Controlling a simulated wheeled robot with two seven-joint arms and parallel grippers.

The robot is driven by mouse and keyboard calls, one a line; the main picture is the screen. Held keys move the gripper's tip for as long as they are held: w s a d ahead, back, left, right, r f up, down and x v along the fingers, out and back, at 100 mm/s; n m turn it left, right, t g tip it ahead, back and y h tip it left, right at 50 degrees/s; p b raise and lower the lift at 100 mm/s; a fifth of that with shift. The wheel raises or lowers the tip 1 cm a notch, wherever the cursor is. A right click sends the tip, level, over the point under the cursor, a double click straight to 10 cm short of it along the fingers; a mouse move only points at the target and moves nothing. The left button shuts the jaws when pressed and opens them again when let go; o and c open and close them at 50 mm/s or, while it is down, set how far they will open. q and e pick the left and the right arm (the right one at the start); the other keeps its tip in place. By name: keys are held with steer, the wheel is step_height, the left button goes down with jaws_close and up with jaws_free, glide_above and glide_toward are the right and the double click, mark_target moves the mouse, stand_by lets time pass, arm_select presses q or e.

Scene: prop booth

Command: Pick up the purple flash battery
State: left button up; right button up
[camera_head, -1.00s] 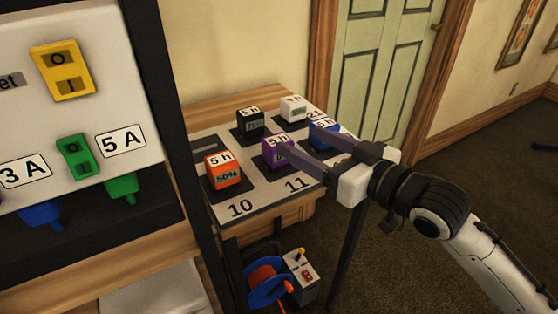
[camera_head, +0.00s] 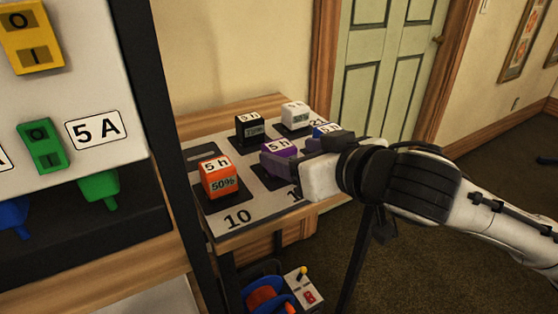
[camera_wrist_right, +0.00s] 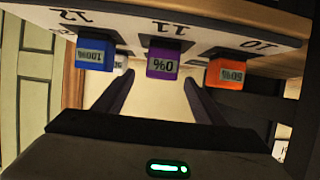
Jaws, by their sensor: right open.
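The purple flash battery (camera_head: 279,148), with "5 h" on its top label, stands on a dark square of the white board, in the middle of the front row. In the right wrist view, which is upside down, it (camera_wrist_right: 162,62) reads "0%". My right gripper (camera_head: 288,157) is open and level with it, coming from the right. One finger partly covers the battery's front in the head view. In the right wrist view the battery shows between the two spread fingers (camera_wrist_right: 161,88), nearer their tips. My left gripper is not in view.
An orange battery (camera_head: 219,178) stands left of the purple one and a blue battery (camera_head: 327,129) right of it. Black (camera_head: 250,127) and white (camera_head: 295,115) batteries stand behind. A dark post (camera_head: 165,120) of the switch panel rises at left. A cable reel (camera_head: 266,295) is below.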

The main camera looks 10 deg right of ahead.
mark_target(282, 147)
steer(key=shift+b+x, duration=0.4)
steer(key=shift+x, duration=2.35)
steer(key=shift+a+r, duration=0.1)
steer(key=c, duration=1.3)
steer(key=shift+r, duration=0.1)
steer(key=shift+c, duration=0.4)
steer(key=shift+r, duration=0.1)
